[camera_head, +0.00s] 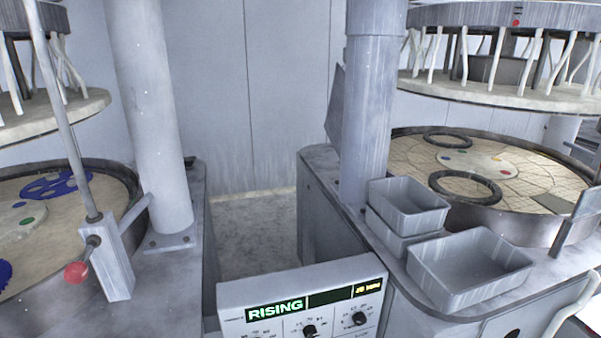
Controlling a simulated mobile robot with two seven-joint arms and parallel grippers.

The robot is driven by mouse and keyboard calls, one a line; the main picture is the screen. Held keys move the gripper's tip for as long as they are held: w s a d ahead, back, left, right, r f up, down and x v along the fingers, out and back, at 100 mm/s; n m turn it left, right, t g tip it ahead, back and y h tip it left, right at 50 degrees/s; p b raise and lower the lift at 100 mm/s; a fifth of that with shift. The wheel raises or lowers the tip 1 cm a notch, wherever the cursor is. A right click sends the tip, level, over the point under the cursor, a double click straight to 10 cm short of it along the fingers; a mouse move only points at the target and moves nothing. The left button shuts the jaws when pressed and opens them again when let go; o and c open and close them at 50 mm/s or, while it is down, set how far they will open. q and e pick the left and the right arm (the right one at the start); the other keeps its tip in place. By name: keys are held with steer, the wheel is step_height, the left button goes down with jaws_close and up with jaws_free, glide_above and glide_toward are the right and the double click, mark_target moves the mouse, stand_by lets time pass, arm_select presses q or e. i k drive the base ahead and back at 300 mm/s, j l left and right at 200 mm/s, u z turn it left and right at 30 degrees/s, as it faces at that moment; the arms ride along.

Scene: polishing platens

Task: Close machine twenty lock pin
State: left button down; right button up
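Neither of my grippers shows in the head view. At the left, a grey upright bracket (108,262) stands on the deck of the left machine, with a long thin rod (66,120) rising from it. A short lever with a red ball knob (76,272) sticks out from the bracket toward the lower left. Which part is the lock pin, and whether it is open or closed, I cannot tell. No machine number is readable.
A control panel (300,290) reading "RISING" stands at front centre. Grey bins (470,268) sit on the right machine's deck. A thick column (150,120) stands at left, another (368,110) at right. Raised upper platens (500,90) hang over the lower ones. Floor (252,230) shows between the machines.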

mark_target(75, 273)
steer(key=u, duration=1.45)
